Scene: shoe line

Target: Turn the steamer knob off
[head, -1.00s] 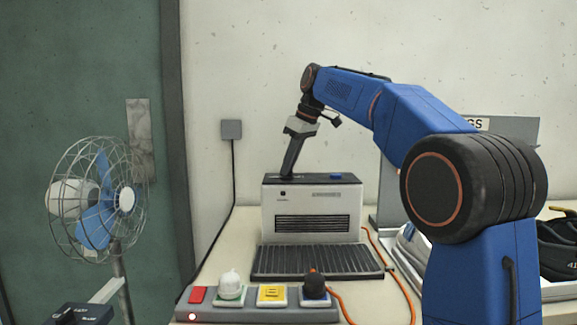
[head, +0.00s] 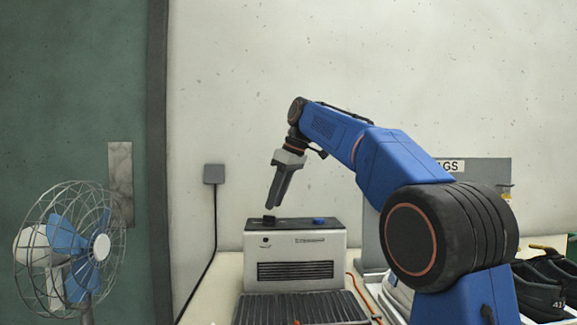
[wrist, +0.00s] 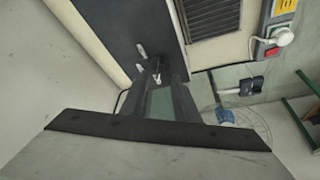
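The steamer (head: 296,262) is a white box with a dark top and a slotted front, in the head view. Its black knob (head: 269,219) stands at the left of the top. My gripper (head: 270,207) points down just above the knob, with a small gap between fingertips and knob. In the wrist view the fingers of my gripper (wrist: 158,82) look apart and empty, over the dark steamer top (wrist: 115,35). White marks and a small pale pointer show near the fingertips there; the knob's setting is too small to read.
A blue button (head: 319,221) is on the steamer's top right. A ribbed black tray (head: 300,308) lies in front. A wire fan (head: 68,250) stands at left. Black shoes (head: 540,290) and an orange cable (head: 357,290) are at right.

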